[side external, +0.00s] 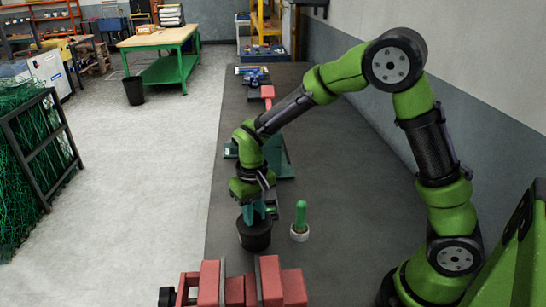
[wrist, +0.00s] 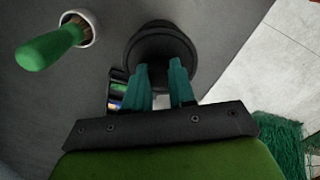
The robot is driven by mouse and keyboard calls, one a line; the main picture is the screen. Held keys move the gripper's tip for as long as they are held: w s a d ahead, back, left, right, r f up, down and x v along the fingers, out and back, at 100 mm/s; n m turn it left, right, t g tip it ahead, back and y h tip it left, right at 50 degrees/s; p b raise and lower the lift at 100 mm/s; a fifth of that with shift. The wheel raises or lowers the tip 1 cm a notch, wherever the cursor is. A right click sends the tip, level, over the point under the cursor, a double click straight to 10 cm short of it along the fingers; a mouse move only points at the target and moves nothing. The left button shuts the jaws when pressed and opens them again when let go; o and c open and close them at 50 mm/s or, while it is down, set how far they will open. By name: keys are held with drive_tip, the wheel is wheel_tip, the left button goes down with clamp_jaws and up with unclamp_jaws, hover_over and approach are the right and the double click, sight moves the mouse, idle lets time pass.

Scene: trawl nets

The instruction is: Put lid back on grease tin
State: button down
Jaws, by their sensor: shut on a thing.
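The grease tin (side external: 254,237) is a black, round container standing on the dark bench in the side view. My gripper (side external: 256,213) points straight down at its top, with teal fingers. In the wrist view a black round top, which looks like the lid (wrist: 162,36), lies right at the fingertips of my gripper (wrist: 161,68). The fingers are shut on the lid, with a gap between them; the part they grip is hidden. The lid is at or very near the tin's mouth. I cannot tell whether it is seated, as both are black.
A green-handled brush (side external: 301,212) stands in a small white pot (side external: 299,234) just right of the tin. A red vise (side external: 240,285) is at the near end of the bench (side external: 330,180). Further items lie at the far end. The bench's right side is clear.

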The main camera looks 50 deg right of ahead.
drive_tip(key=shift+c, duration=1.9)
unclamp_jaws()
drive_tip(key=shift+r, duration=3.5)
clamp_jaws()
